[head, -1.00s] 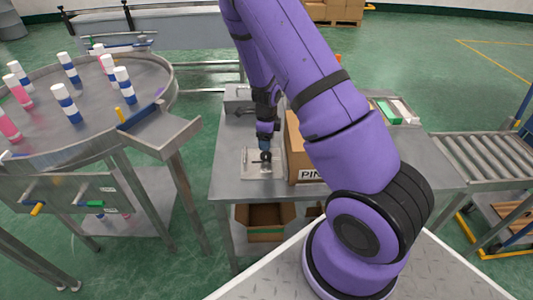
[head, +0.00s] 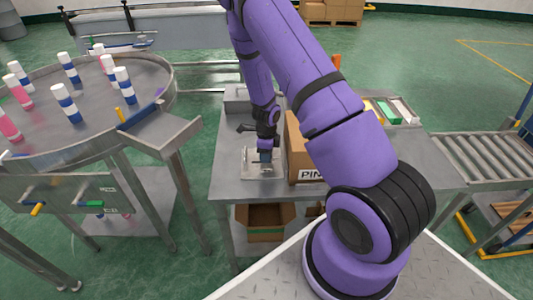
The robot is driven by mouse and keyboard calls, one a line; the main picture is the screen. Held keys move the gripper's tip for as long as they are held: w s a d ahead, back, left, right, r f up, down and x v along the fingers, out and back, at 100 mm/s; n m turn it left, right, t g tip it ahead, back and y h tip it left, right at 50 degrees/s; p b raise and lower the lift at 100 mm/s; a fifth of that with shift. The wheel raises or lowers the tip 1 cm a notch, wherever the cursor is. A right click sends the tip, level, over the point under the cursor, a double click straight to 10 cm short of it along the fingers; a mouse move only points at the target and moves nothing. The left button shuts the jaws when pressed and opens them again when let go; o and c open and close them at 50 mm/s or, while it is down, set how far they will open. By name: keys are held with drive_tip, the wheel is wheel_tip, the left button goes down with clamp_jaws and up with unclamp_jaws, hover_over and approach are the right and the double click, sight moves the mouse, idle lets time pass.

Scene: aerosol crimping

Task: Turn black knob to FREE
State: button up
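My gripper (head: 266,152) points down over a pale metal plate (head: 250,172) on the steel table. It is small in the view, and I cannot tell whether its fingers are open or shut. The black knob cannot be made out clearly; my gripper covers the middle of the plate. No FREE marking is readable from here. I cannot tell whether my gripper touches anything on the plate.
A cardboard box marked "PIN" (head: 298,150) stands close to the right of my gripper. A grey box (head: 237,98) is at the table's back left. A round table (head: 110,100) with several bottles stands left. The table's front left (head: 225,180) is clear.

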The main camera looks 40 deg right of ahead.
drive_tip(key=shift+c, duration=0.9)
drive_tip(key=shift+n, duration=0.3)
drive_tip(key=n, duration=0.8)
drive_tip(key=shift+w, duration=0.1)
drive_tip(key=n, duration=0.4)
drive_tip(key=shift+n, duration=0.3)
drive_tip(key=n, duration=0.4)
drive_tip(key=shift+w+n, duration=0.1)
drive_tip(key=shift+n, duration=0.2)
